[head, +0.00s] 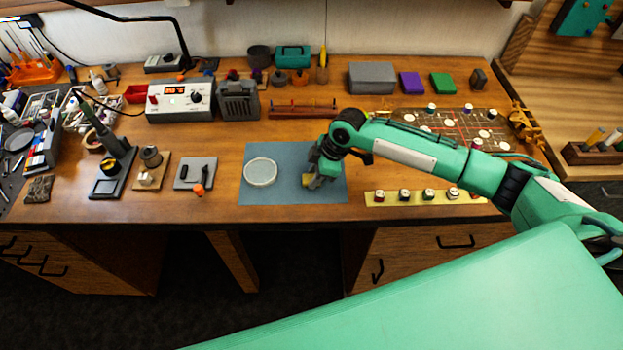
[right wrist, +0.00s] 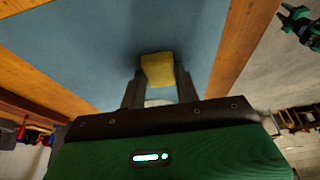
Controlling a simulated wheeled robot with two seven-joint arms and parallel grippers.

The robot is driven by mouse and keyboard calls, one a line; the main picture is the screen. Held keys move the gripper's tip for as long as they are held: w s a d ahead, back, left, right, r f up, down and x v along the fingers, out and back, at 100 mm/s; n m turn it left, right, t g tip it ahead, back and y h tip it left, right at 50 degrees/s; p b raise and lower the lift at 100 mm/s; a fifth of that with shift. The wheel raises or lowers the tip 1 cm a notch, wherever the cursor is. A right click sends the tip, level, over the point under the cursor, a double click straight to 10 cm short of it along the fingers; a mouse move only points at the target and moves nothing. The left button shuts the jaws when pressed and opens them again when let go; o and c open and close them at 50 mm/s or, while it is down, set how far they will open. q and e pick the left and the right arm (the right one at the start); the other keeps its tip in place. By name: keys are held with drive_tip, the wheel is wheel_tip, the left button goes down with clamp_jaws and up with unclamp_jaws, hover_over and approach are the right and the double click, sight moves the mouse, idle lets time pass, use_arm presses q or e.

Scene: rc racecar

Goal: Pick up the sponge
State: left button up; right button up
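The sponge is a small yellow block (right wrist: 158,70), seen between the fingertips of my right gripper (right wrist: 160,82) in the right wrist view. Both fingers lie against its sides with no visible gap, so the gripper appears shut on it. In the head view my right gripper (head: 316,182) points down at the right part of the blue mat (head: 290,193). Only a yellow corner of the sponge (head: 307,181) shows there; the rest is hidden by the gripper. I cannot tell whether the sponge touches the mat. My left gripper is not in the head view.
A round white dish (head: 260,172) lies on the mat, left of the gripper. A yellow strip with several small pots (head: 417,197) lies to the right. A grey board (head: 195,173) and a soldering station (head: 180,99) are left. The mat's front part is clear.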

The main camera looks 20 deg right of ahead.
idle(0.3)
drive_tip(key=shift+r, duration=0.15)
drive_tip(key=shift+r, duration=0.6)
wheel_tip(320, 180, up, 19)
drive_tip(key=b, duration=0.4)
drive_tip(key=shift+f, duration=0.15)
